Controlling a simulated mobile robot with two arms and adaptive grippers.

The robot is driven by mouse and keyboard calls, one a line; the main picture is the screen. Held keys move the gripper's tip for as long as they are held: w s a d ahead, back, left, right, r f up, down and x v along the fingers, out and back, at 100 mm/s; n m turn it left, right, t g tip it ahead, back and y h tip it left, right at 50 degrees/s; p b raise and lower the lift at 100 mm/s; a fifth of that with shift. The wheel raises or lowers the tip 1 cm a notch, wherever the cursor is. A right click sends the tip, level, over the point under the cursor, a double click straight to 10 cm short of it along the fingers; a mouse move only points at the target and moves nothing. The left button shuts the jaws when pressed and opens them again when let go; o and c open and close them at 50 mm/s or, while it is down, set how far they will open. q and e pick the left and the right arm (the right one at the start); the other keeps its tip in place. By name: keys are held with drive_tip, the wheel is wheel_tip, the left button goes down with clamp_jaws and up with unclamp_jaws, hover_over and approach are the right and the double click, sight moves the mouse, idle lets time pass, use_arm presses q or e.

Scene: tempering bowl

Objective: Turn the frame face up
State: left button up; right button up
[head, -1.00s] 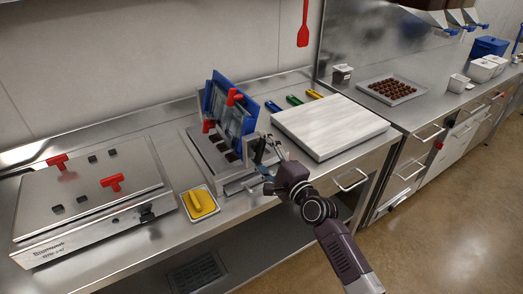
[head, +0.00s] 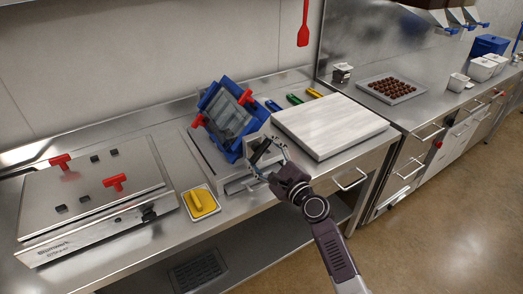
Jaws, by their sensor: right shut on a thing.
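The blue frame (head: 228,112) stands tilted in a steel stand (head: 243,183) on the counter. Its broad side, with a grey panel and red knobs at opposite edges, leans back and faces the front of the counter. My right gripper (head: 265,158) is at the stand's front right and is shut on a black handle (head: 258,154) beside the frame's lower edge. The fingers partly cover the handle, so how it joins the frame is hard to see. My left gripper is not in view.
A steel unit (head: 98,195) with red knobs stands on the left. Chocolates (head: 391,87) lie on a tray farther right.

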drive_tip(key=shift+f+m+p, duration=0.1)
drive_tip(key=shift+m+p, duration=1)
drive_tip(key=shift+m, duration=1.3)
drive_tip(key=shift+s+a+m+p, duration=0.15)
drive_tip(key=shift+m+p, duration=0.8)
drive_tip(key=shift+m, duration=0.75)
drive_tip(key=shift+f+m, duration=0.15)
drive_tip(key=shift+m, duration=0.45)
drive_tip(key=o, duration=1.7)
drive_tip(key=v, duration=1.2)
